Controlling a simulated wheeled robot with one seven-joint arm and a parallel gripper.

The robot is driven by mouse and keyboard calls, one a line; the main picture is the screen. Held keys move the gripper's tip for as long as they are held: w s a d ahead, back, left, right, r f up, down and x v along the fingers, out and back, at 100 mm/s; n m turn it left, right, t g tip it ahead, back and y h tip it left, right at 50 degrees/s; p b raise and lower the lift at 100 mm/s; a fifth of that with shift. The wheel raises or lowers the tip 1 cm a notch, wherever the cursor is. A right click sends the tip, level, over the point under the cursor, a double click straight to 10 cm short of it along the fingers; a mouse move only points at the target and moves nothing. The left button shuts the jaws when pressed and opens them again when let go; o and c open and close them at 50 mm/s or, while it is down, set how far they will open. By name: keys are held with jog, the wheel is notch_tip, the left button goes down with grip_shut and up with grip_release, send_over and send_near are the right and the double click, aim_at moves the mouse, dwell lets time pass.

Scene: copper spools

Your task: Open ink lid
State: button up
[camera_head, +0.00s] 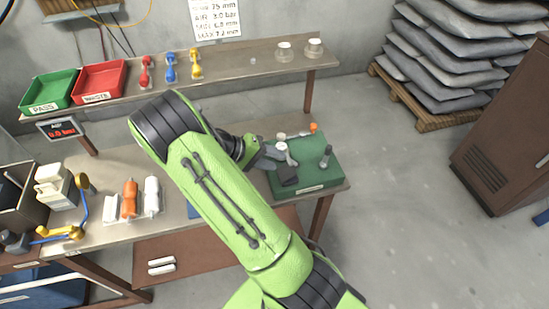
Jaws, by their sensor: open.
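My green arm reaches across the bench, and my gripper (272,155) is at its far end, over the left part of a green mat (318,179). Its jaws look apart, and nothing is clearly held between them. Small grey-white round pieces (281,136) stand just beyond the jaws. I cannot tell which item is the ink lid.
Left on the bench are a cream device (57,187), a blue-and-yellow tool (81,212) and orange (129,199) and white bottles.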

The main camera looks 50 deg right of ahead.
jog(key=w+a+r+p, duration=0.2)
jog(key=a+r+p, duration=0.2)
jog(key=r, duration=0.2)
jog(key=w+a+r+p, duration=0.2)
jog(key=a+r+p, duration=0.2)
jog(key=r, duration=0.3)
jog(key=shift+w+r+p, duration=0.25)
jog(key=shift+w+p, duration=0.15)
jog(key=shift+p, duration=0.35)
jog(key=shift+a, duration=0.1)
dwell(0.4)
jog(key=v, duration=1.5)
jog(key=shift+w+a+r, duration=0.15)
jog(key=shift+a+r, duration=0.05)
jog(key=shift+a, duration=0.15)
